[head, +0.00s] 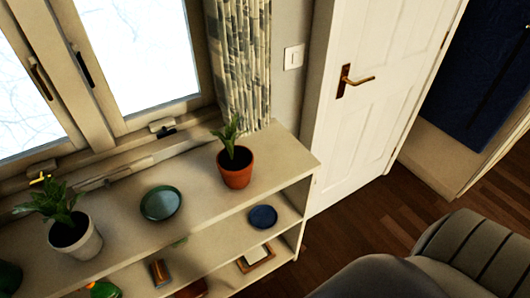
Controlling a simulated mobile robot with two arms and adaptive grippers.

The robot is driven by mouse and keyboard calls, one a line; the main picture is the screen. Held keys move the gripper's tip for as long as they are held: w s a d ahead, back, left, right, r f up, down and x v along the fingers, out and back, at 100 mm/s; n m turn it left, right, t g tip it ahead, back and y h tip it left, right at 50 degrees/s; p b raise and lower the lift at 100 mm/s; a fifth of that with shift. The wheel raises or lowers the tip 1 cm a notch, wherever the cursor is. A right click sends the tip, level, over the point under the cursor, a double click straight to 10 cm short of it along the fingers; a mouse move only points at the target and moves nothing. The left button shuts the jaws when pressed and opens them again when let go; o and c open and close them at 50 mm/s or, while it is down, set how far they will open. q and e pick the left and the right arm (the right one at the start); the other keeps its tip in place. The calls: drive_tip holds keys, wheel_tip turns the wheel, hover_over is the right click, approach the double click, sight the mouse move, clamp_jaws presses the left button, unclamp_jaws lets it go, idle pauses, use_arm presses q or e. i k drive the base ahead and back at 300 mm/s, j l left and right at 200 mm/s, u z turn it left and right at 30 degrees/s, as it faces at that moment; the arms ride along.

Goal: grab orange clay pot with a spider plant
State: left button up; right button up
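An orange clay pot (236,176) with a green leafy plant (229,135) stands upright on the top of a pale shelf unit (190,212), near its right end. The plant has a few broad upright leaves. Neither of my grippers shows in the head view, and nothing touches the pot.
A green bowl (160,203) and a white pot with a plant (75,237) stand left of the orange pot. A curtain (240,60) hangs close behind it. Lower shelves hold a blue dish (263,217) and a small frame (256,257). A grey cushioned seat (470,250) is at lower right; wooden floor (370,222) lies between.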

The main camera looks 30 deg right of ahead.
sight(235, 163)
drive_tip(key=i+z, duration=0.1)
drive_tip(key=z, duration=0.65)
drive_tip(key=i+l+u, duration=0.1)
drive_tip(key=i+l, duration=0.15)
